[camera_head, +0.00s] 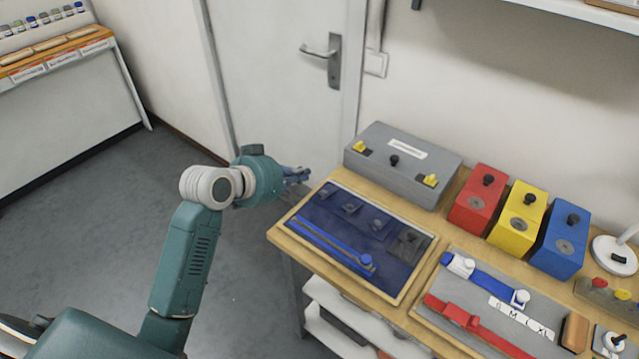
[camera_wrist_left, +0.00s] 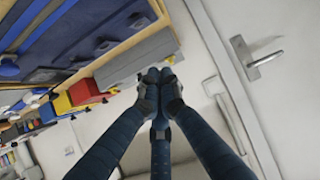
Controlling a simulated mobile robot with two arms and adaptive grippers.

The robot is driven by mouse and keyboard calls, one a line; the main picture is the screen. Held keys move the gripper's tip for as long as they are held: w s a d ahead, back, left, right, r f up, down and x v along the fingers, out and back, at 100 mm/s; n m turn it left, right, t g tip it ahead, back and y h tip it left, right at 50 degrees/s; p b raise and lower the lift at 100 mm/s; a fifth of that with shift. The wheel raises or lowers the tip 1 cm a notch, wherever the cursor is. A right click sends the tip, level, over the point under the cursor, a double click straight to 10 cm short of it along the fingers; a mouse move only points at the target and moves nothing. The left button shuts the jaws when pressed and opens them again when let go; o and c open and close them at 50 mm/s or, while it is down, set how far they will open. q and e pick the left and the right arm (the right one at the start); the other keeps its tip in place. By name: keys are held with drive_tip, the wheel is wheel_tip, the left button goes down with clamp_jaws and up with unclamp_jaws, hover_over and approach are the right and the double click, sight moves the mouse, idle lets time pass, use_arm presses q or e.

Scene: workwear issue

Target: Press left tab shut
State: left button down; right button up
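A grey box (camera_head: 400,165) with a white label stands at the back left of the wooden table. Its left yellow tab (camera_head: 360,148) sits near the left end of the front edge, and a second yellow tab (camera_head: 430,180) is near the right end. I cannot tell whether the left tab is fully down. My left gripper (camera_head: 301,175) is to the left of the box, off the table's left edge and apart from the tab. In the wrist view its fingertips (camera_wrist_left: 158,77) meet with nothing between them, and the grey box (camera_wrist_left: 130,62) lies just beyond. My right gripper is not seen.
A blue mat (camera_head: 335,222) with a blue strap and dark pieces lies in front of the box. Red (camera_head: 478,205), yellow (camera_head: 517,222) and blue (camera_head: 562,245) boxes stand to its right. A door (camera_head: 280,75) with a handle is behind my left arm.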

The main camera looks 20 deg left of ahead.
use_arm(q)
drive_tip(key=p, duration=0.2)
hover_over(320, 193)
drive_tip(key=w, duration=0.1)
drive_tip(key=f, duration=0.4)
drive_tip(key=shift+d+f, duration=0.2)
drive_tip(key=shift+f, duration=0.2)
drive_tip(key=f, duration=0.1)
drive_tip(key=f+p, duration=0.1)
drive_tip(key=shift+s+a+f, duration=0.15)
drive_tip(key=shift+s+f, duration=0.15)
drive_tip(key=shift+s, duration=0.05)
drive_tip(key=shift+s+a+f, duration=0.1)
drive_tip(key=shift+s+f, duration=0.2)
drive_tip(key=shift+f, duration=0.4)
drive_tip(key=shift+f, duration=0.1)
